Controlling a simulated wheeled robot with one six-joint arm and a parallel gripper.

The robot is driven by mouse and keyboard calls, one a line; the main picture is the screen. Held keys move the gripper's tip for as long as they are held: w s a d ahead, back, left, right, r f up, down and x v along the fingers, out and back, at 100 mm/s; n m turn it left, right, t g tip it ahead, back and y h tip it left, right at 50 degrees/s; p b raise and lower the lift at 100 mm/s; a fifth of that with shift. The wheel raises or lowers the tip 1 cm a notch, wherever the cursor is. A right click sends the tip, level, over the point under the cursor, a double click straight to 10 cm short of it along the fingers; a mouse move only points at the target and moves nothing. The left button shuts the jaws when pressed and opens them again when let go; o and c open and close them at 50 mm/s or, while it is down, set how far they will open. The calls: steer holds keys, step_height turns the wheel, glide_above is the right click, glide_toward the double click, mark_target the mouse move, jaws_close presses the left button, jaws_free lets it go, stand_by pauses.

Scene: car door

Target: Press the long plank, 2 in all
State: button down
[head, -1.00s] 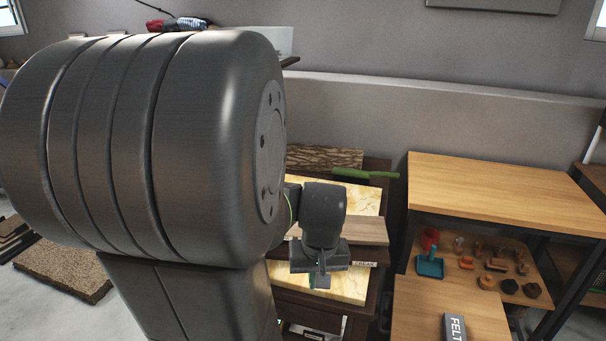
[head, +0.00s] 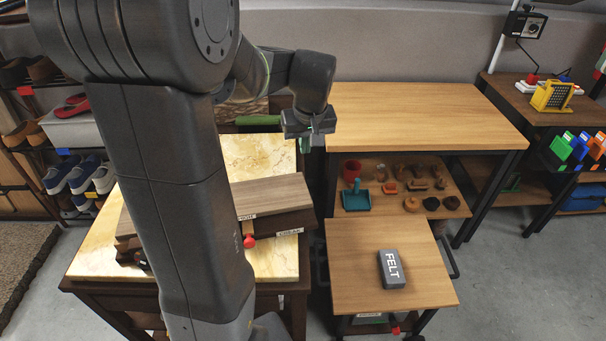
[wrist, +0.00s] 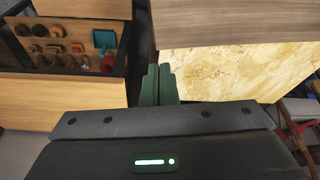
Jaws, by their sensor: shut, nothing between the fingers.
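A grey-brown wooden plank (head: 272,192) lies over a darker block on the marble-topped table. Small labels show on its front side, one reading "CREAK" (head: 290,232), the other hard to read. My arm hides the left part of this stack in the head view. The plank also shows at the top right of the wrist view (wrist: 235,22). My gripper (head: 305,145) is shut and empty, pointing down in the gap between the marble table and the workbench, behind and right of the plank. Its green fingers (wrist: 158,84) are together in the wrist view, apart from the plank.
The marble tabletop (head: 255,155) has bare room behind the plank. A red knob (head: 249,242) sits at the stack's front. Right of it stand a wooden bench (head: 420,115), a shelf of small wooden pieces and a lower board (head: 350,275) bearing a grey "FELT" block (head: 391,269).

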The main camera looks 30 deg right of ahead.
mark_target(302, 184)
steer(key=x, duration=0.8)
steer(key=s+x, duration=0.1)
steer(key=x, duration=0.4)
steer(key=shift+a+f, duration=0.15)
steer(key=shift+f, duration=0.5)
steer(key=shift+b, duration=0.3)
